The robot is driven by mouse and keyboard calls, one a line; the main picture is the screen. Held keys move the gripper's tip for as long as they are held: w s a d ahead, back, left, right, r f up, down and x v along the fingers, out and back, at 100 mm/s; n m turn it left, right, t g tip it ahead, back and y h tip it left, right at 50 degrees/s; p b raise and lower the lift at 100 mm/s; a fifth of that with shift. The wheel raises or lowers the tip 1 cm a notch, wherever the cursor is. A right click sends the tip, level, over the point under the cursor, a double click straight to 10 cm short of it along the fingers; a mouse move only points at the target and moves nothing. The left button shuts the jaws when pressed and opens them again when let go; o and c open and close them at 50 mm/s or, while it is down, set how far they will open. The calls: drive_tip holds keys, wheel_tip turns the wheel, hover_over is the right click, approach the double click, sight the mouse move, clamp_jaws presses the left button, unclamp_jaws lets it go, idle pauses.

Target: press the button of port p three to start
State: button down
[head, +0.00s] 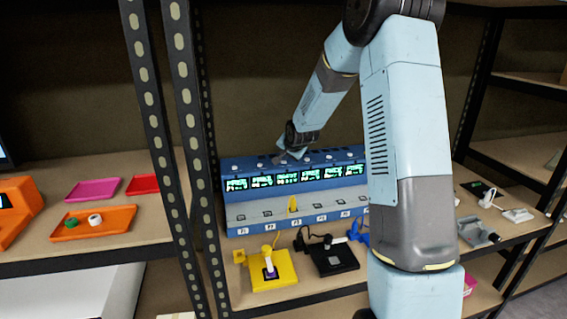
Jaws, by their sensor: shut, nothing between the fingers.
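The blue freeze dryer (300,193) stands on the middle shelf, with a row of lit green displays and port labels along its front. The port P3 label (297,223) is third from the left, and a yellow piece (293,204) stands upright just above it. Small light round spots, possibly buttons, line the top strip above the displays. My gripper (284,157) is shut and empty at this top strip, roughly above the third display (288,180). Its fingertips are small and partly cover the strip there. I cannot tell whether they touch a button.
A yellow device (272,272) and a black device (331,258) sit before the dryer. Orange (94,226) and pink (93,189) trays lie on the left shelf. A perforated black post (190,120) stands left of the dryer. My arm hides its right end.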

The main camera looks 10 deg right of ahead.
idle(0.4)
drive_tip(key=shift+r, duration=0.45)
wheel_tip(320, 180, up, 6)
idle(0.8)
drive_tip(key=shift+d, duration=0.1)
idle(0.4)
